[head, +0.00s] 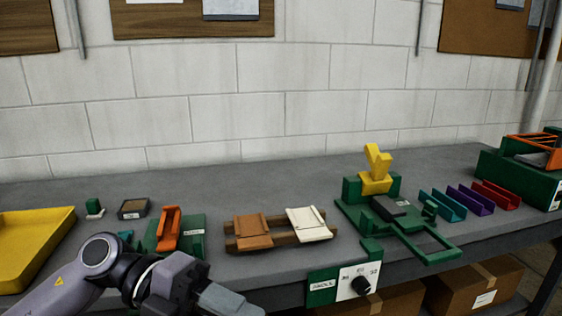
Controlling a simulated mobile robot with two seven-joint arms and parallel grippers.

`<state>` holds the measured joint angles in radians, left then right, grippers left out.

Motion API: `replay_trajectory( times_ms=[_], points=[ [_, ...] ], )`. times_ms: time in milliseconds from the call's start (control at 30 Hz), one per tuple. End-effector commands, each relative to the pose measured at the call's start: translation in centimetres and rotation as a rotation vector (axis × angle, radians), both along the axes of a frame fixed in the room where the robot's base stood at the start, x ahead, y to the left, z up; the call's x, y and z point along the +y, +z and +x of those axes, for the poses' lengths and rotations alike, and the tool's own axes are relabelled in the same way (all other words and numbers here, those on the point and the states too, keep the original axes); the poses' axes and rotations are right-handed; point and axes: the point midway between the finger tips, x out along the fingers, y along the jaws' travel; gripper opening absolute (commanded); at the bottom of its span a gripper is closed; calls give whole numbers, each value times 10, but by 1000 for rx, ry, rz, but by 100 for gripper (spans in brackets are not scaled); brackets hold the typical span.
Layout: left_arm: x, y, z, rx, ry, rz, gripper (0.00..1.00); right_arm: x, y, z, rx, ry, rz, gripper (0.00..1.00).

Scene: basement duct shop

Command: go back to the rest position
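My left gripper (230,300) is low in the head view, left of centre, at the end of my arm that comes in from the lower left. It is near the front edge of the grey bench (290,180). Its grey fingers point right and are partly cut off by the bottom of the picture. I see nothing clearly held in them, and the gap between them cannot be made out. My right gripper is not in view.
Behind my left arm, an orange channel (168,230) stands on a green base. Right of it are a wooden rack (278,238), a dial panel (352,284) on the front edge, and a green fixture (430,247). A yellow tray (30,245) lies left. Cardboard boxes (480,290) sit below.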

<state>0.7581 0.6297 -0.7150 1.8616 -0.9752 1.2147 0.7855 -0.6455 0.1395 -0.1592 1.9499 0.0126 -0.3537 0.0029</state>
Motion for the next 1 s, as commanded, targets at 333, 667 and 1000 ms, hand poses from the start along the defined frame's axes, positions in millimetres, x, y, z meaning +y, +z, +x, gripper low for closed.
replay_trajectory(
  times_ms=[333, 667, 1000],
  points=[
    [-8, 5, 35, 361, 402, -592, 38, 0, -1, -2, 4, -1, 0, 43],
    [55, -94, 80, 780, 1040, -803, 38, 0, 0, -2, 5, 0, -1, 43],
    [127, -278, 15, 1264, 1712, -579, 38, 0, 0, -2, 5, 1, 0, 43]
  ],
)
